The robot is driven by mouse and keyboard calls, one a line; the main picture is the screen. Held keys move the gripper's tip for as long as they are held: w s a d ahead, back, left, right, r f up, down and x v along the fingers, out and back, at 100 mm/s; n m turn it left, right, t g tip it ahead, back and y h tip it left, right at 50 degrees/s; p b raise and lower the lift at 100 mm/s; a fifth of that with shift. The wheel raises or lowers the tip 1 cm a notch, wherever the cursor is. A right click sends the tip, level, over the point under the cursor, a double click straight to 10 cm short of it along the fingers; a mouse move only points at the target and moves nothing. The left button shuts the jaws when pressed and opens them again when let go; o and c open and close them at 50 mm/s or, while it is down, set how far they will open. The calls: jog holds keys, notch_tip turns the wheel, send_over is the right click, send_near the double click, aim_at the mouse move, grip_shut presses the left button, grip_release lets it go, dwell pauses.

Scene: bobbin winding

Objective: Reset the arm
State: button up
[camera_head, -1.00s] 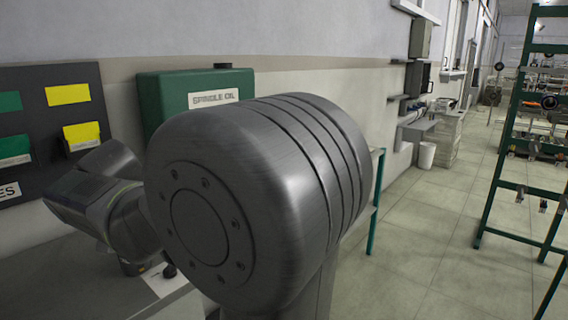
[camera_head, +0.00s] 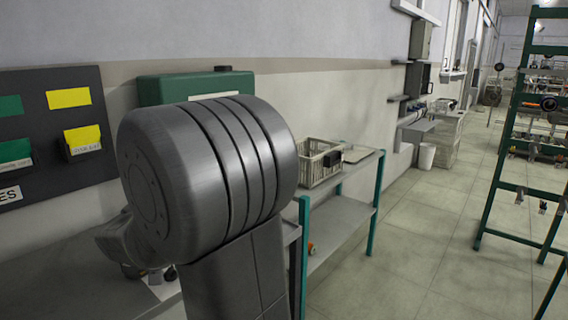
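My arm fills the left middle of the head view. Its large grey rounded joint housing (camera_head: 205,170) stands close to the camera, with the link (camera_head: 235,275) below it. A smaller part of my arm (camera_head: 112,240) shows behind its lower left. My gripper's fingers cannot be made out, so nothing held can be seen.
A green spindle oil container (camera_head: 160,90) is partly hidden behind my arm. A dark board (camera_head: 45,120) with yellow and green cards stands left. A green-legged shelf (camera_head: 350,215) bears a crate (camera_head: 318,165). A green rack (camera_head: 490,200) stands right; the floor between is clear.

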jog(key=shift+w+d+n+y+p, duration=0.15)
jog(key=shift+n+y+p, duration=0.2)
jog(key=shift+n, duration=0.4)
jog(key=shift+d+n+y+p, duration=0.1)
jog(key=shift+n+y+p, duration=0.25)
jog(key=shift+n, duration=0.4)
jog(key=shift+w+d+n+g+y, duration=0.15)
jog(key=shift+n+g, duration=0.25)
jog(key=shift+n, duration=0.45)
jog(key=shift+w+d+n+g+y, duration=0.15)
jog(key=shift+n+g, duration=0.25)
jog(key=shift+n, duration=0.45)
jog(key=shift+w+n+g+y, duration=0.15)
jog(key=shift+n+g, duration=0.2)
jog(key=shift+n, duration=0.7)
jog(key=shift+w+n+g+y, duration=0.15)
jog(key=shift+n+g, duration=0.2)
jog(key=shift+n, duration=0.7)
jog(key=shift+w+n+g+p, duration=0.15)
jog(key=shift+n+g+p, duration=0.4)
jog(key=shift+n, duration=1.35)
jog(key=shift+g, duration=0.25)
